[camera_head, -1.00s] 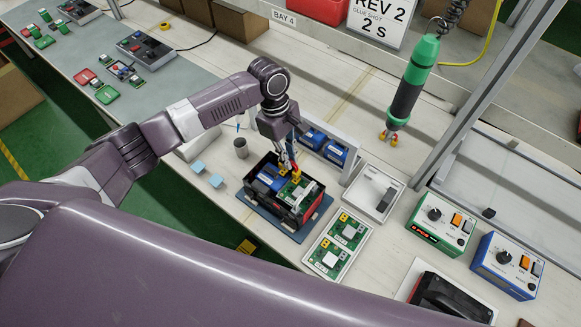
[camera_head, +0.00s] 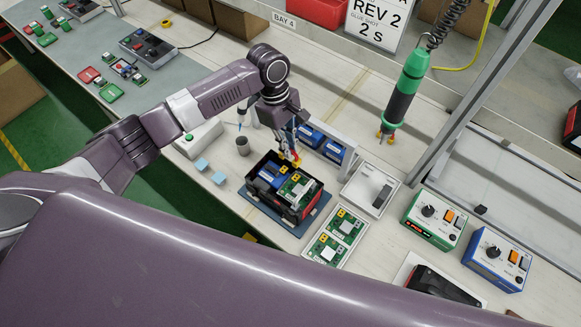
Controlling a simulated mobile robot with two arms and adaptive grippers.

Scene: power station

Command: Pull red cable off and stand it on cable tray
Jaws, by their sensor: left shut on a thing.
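My left gripper (camera_head: 290,152) comes down from the wrist above the far edge of an open black box (camera_head: 262,193). It is shut on the red cable (camera_head: 282,157), a small red and yellow piece at the fingertips, mostly hidden by the fingers. In the box are a blue block (camera_head: 268,177) and a green circuit board (camera_head: 297,186). The yellow end appears just above the box. A pale tray (camera_head: 358,201) with a dark block in it stands right of the box; I cannot tell whether it is the cable tray. My right gripper is not in view.
Blue blocks (camera_head: 333,150) stand in a rack behind the box. A tray of green boards (camera_head: 322,253) lies right of it. A green-handled screwdriver (camera_head: 405,88) hangs at the right. Green (camera_head: 434,219) and blue (camera_head: 497,261) control boxes stand front right.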

